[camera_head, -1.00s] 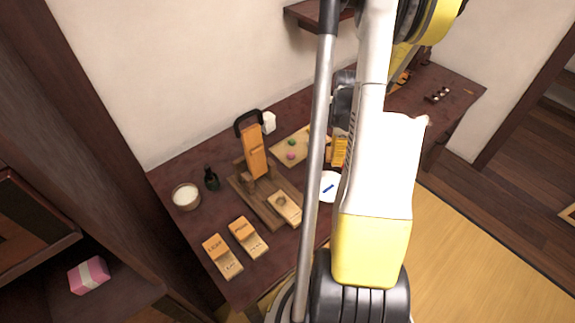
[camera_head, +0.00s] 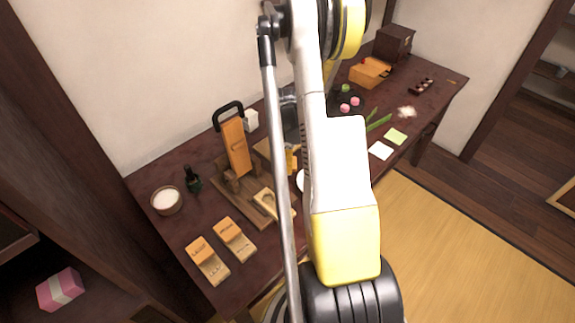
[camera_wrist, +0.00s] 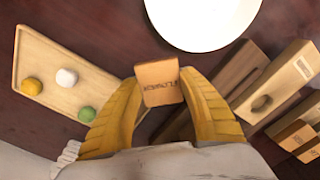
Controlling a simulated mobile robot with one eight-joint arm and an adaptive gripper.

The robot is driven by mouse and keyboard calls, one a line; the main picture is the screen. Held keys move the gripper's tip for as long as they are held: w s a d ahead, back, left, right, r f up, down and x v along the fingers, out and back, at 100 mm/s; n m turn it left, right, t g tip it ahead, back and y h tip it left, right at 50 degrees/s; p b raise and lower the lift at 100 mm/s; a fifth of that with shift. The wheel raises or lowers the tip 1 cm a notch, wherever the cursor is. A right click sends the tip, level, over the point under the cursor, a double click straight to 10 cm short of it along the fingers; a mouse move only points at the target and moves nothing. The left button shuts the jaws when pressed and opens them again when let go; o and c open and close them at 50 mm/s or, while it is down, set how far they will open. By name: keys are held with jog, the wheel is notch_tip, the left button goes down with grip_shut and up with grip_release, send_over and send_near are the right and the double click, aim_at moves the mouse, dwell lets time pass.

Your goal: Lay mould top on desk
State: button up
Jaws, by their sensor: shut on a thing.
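In the head view my arm hides most of the gripper and the block. The desk (camera_head: 140,183) runs along the wall there.
A wooden tray (camera_wrist: 50,100) with coloured balls lies left of the gripper, a white plate (camera_wrist: 203,20) above it. In the head view, a press with a black handle (camera_head: 235,145), two other moulds (camera_head: 207,260) (camera_head: 235,239), a bowl (camera_head: 167,201) and a dark bottle (camera_head: 193,179) stand left.

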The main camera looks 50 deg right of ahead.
jog(key=shift+r, duration=0.1)
jog(key=shift+f+b, duration=0.55)
jog(key=shift+f, duration=0.1)
jog(key=o, duration=1.1)
jog(key=shift+r, duration=0.1)
notch_tip(320, 180, up, 13)
jog(key=p, duration=0.6)
jog(key=shift+r, duration=0.15)
jog(key=w+a+r+m+t+h, duration=0.1)
jog(key=a+r+m+t, duration=0.1)
jog(key=a+r, duration=0.7)
jog(key=w+a+r+m+t, duration=0.1)
jog(key=w+a+r+m, duration=0.1)
jog(key=a+r, duration=0.6)
jog(key=s+a+r+m+t, duration=0.1)
jog(key=s+a, duration=0.1)
jog(key=a, duration=0.4)
jog(key=s+a+r+m+t, duration=0.1)
jog(key=s+a, duration=0.2)
jog(key=a, duration=0.3)
jog(key=s+a+r+m+t+y, duration=0.1)
jog(key=s+a+t, duration=0.1)
jog(key=a, duration=0.3)
jog(key=shift+s+a+m, duration=0.4)
jog(key=shift+s, duration=0.2)
